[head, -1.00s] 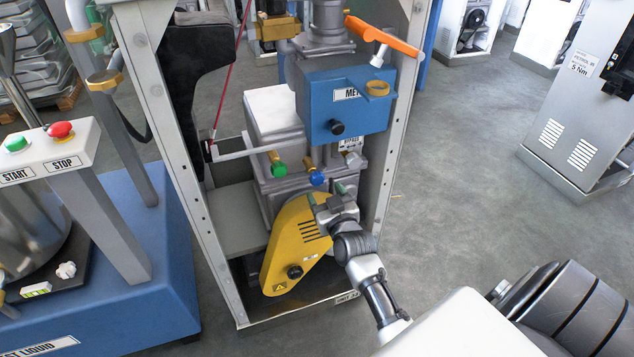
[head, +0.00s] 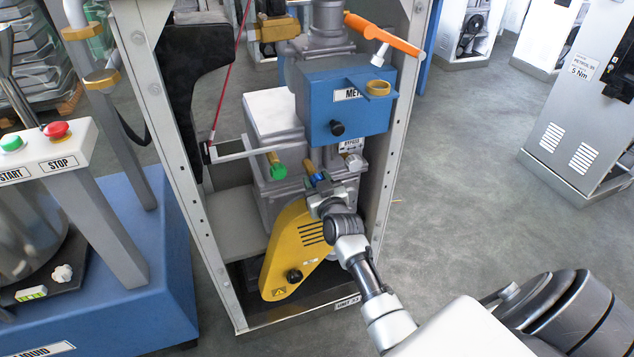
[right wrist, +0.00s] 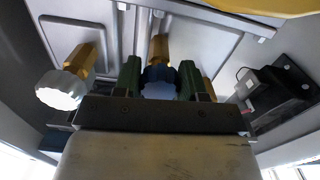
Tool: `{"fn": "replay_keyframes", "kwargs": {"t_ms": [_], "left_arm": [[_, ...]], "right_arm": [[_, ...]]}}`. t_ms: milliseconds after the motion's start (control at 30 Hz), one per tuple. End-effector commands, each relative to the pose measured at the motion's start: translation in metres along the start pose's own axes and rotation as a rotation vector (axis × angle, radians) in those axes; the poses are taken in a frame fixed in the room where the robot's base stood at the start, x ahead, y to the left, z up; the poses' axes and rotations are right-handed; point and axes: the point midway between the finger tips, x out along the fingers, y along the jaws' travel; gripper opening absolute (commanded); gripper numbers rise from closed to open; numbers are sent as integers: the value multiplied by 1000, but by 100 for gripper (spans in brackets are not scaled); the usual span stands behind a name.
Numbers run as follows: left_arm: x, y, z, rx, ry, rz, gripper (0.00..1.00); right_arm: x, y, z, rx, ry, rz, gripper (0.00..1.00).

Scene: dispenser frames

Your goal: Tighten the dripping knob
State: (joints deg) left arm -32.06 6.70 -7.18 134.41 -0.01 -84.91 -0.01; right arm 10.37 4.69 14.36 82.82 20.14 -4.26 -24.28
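Three knobs sit on brass stems below the blue meter box (head: 345,105): a green knob (head: 278,171), a blue knob (head: 319,177) and a pale grey knob (head: 354,162). I cannot see a drip on any of them. My right gripper (head: 321,183) is at the blue knob. In the right wrist view its green fingers stand apart on either side of the blue knob (right wrist: 158,82), very close to it; a firm grip does not show. The pale knob (right wrist: 62,89) is to the left there. The green knob is not clearly seen there. My left gripper is out of view.
A yellow guard (head: 295,250) lies below the knobs. Metal posts (head: 180,170) of the frame stand on both sides. An orange lever (head: 385,36) is above. A blue-based machine with a START/STOP panel (head: 40,150) is at left.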

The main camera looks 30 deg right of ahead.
Motion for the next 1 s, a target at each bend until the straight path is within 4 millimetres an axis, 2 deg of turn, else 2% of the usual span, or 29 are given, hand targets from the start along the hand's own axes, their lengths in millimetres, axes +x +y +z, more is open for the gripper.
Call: {"fn": "replay_keyframes", "kwargs": {"t_ms": [33, 67, 367, 667, 1000], "left_arm": [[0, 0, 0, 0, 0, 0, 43], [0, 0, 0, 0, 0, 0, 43], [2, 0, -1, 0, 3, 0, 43], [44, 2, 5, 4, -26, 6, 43], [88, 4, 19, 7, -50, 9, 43]], "right_arm": [[0, 0, 0, 0, 0, 0, 22], [0, 0, 0, 0, 0, 0, 18], [0, 0, -1, 37, 0, 0, 17], [0, -1, -2, 216, -1, -1, 17], [0, -2, -2, 537, -1, 0, 17]]}}
